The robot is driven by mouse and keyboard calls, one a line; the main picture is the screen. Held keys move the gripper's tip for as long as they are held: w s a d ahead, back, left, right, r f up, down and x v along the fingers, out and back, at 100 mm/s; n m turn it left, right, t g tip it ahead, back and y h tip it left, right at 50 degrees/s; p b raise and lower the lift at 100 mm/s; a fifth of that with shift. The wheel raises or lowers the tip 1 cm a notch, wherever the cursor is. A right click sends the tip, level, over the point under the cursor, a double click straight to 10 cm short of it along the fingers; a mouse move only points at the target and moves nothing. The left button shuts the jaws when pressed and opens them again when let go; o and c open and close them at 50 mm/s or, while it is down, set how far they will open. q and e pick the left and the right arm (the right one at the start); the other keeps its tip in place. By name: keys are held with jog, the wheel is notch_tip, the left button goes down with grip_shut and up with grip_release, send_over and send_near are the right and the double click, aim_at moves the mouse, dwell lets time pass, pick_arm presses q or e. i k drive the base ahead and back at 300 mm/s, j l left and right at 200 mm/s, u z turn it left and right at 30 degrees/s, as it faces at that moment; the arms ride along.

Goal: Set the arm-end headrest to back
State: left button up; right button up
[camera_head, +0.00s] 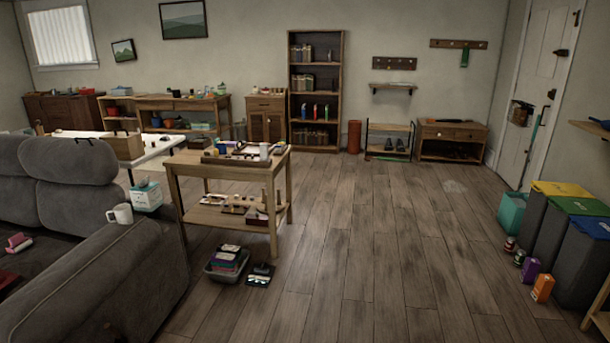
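A dark grey sofa (110,285) stands at the left, partly cut off by the left edge. Its headrest nearest the sofa arm (70,157) rises above the back cushion (72,204) as a rounded pad. A crease separates the two; I cannot tell the exact tilt of the headrest. Another headrest (8,156) beside it is cut off by the left edge. Neither of my grippers is in view.
A white mug (121,213) sits on the sofa arm, and a tissue box (146,196) is near the sofa's back corner. A wooden table (185,167) and a grey bin (226,266) of items stand right of the sofa. Open floor (370,240) fills the middle; recycling bins (575,250) line the right.

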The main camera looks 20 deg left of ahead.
aim_at(63, 160)
jog(key=i+j+u, duration=0.25)
jog(key=i+u, duration=0.2)
jog(key=i, duration=0.4)
jog(key=i+u, duration=0.4)
jog(key=i, duration=0.45)
